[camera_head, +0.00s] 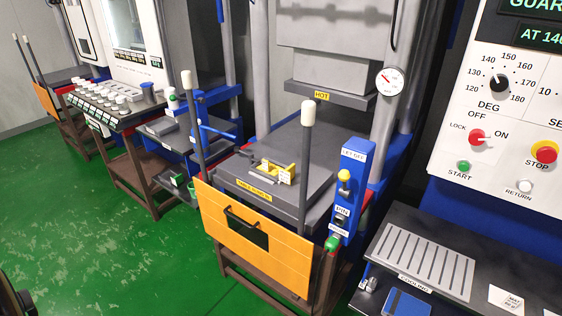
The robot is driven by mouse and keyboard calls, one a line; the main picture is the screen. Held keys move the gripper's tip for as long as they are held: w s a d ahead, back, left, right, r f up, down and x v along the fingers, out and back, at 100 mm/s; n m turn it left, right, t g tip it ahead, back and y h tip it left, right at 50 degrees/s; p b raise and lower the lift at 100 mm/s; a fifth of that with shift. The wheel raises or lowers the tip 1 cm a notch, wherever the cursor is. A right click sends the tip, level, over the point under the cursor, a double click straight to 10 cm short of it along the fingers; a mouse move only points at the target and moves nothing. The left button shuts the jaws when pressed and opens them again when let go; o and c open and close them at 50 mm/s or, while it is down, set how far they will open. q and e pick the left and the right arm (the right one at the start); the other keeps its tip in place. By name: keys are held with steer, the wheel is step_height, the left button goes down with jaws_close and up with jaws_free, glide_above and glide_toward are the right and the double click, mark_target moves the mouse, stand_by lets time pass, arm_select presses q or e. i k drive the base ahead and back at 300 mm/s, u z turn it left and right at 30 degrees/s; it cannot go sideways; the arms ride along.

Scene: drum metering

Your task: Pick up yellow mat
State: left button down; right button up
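I see no flat piece that I can clearly tell as the yellow mat. A small yellow object (284,172) with a white dotted face sits on the grey press table (310,155), beside a small grey piece with a handle. An orange-yellow guard panel (262,245) with a black handle stands upright across the front of the press. A blue flat item (407,303) lies on the dark shelf at the lower right. Neither of my grippers shows clearly; a dark part at the bottom left corner is cut off and too little to identify.
Two upright posts with white tips (308,113) flank the press table. A blue control post (350,190) stands at its right. A slatted cooling rack (428,258) is on the right shelf. Another bench with several white-topped items (105,95) is left. Green floor (90,240) is clear.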

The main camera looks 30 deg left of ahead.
mark_target(267, 167)
steer(key=i, duration=1.05)
steer(key=u, duration=2.1)
